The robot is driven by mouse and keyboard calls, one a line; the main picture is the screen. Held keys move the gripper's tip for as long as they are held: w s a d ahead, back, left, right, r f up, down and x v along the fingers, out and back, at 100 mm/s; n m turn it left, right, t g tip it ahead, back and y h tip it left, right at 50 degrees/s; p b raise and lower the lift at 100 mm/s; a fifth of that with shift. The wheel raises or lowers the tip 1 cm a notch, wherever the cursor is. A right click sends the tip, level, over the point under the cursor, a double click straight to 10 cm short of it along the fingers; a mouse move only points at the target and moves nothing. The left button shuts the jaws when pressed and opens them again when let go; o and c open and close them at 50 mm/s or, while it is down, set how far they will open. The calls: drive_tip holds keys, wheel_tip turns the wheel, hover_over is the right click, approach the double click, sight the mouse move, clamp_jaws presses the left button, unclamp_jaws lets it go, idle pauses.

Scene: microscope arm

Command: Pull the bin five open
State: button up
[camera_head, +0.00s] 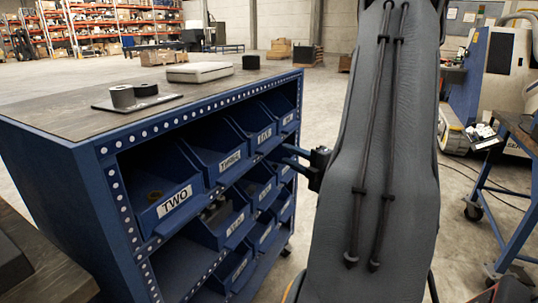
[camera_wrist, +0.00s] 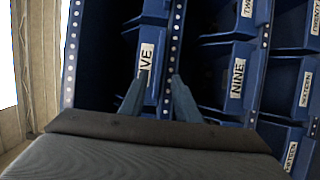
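Bin five shows in the wrist view as a blue bin whose white label (camera_wrist: 146,62) reads "IVE", its first letter hidden by a finger. In the head view a blue bin (camera_head: 288,114) sits at the far end of the top row; its label is too small to read. My gripper (camera_wrist: 160,82) is open, with a gap between its two fingers. In the wrist view the left finger overlaps the label and the right finger overlaps the dotted shelf strip. In the head view my gripper (camera_head: 284,155) points left at the rack; contact is unclear.
The blue rack holds rows of labelled bins, including TWO (camera_head: 173,201) and NINE (camera_wrist: 237,78). Its top (camera_head: 60,110) carries dark cylinders and a pale flat box (camera_head: 199,72). A blue cart (camera_head: 510,210) stands right. Floor shows between rack and cart.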

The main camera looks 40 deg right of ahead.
sight(273, 147)
drive_tip(key=w, duration=0.7)
drive_tip(key=shift+w, duration=0.3)
clamp_jaws()
